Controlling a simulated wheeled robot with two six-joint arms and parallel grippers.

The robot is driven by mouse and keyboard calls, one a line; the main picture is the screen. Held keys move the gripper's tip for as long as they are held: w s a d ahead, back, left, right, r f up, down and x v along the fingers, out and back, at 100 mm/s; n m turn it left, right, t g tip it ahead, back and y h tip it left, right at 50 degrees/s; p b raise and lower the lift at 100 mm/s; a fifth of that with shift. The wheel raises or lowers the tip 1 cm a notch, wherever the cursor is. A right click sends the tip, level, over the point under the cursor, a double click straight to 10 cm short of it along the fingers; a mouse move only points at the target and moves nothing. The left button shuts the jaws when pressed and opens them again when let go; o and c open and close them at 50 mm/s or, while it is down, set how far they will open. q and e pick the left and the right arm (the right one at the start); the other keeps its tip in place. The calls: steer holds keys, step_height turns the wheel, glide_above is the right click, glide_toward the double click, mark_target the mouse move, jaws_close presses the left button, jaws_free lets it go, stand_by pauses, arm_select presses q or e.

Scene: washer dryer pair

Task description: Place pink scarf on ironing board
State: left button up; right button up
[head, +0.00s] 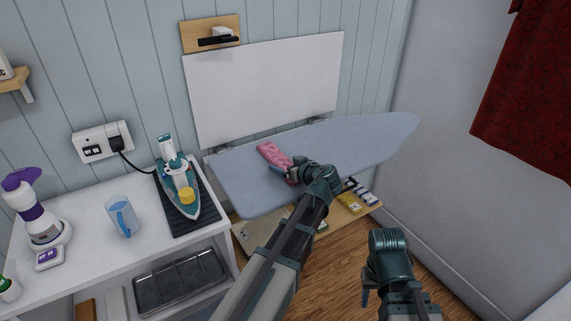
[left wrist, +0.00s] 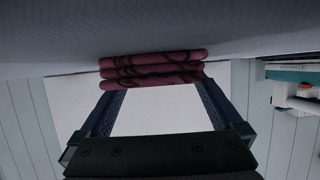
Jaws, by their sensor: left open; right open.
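The pink scarf (head: 270,153), folded into a flat stack, lies on the light blue ironing board (head: 360,140) near its left part. My left gripper (head: 283,172) is at the near end of the scarf, just over the board. In the left wrist view the folded scarf (left wrist: 153,68) rests against the board surface (left wrist: 230,22), and the open fingers of my left gripper (left wrist: 157,100) stand on either side of it, just short of its edge. My right gripper (head: 366,288) is low at the front right, away from the board, and appears empty.
A teal iron (head: 178,185) stands on a dark mat on the white counter (head: 90,265) at left. A blue jug (head: 122,215) is beside it. A wooden shelf (head: 262,236) with small boxes sits below the board. The board's right end is clear.

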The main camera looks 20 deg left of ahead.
arm_select(q)
steer(key=p+v, duration=0.3)
steer(key=v, duration=0.7)
steer(key=shift+r, duration=0.15)
steer(key=shift+s+d+r+p, duration=0.2)
steer(key=shift+s+d+p, duration=0.2)
steer(key=shift+d+p, duration=0.1)
steer(key=s+d+f+m+g+h+p, duration=0.3)
steer(key=s+d+m, duration=0.4)
steer(key=s, duration=0.3)
steer(key=s+d+f+m+g+h+p, duration=0.3)
steer(key=s+d+f+m+g+h, duration=0.1)
steer(key=s, duration=0.7)
steer(key=d+m+g+h, duration=0.1)
steer(key=d+m+h, duration=0.1)
steer(key=d+m, duration=0.1)
steer(key=shift+d+g+h, duration=0.25)
steer(key=shift+g+h, duration=0.05)
steer(key=shift+g, duration=0.1)
steer(key=shift+s, duration=0.1)
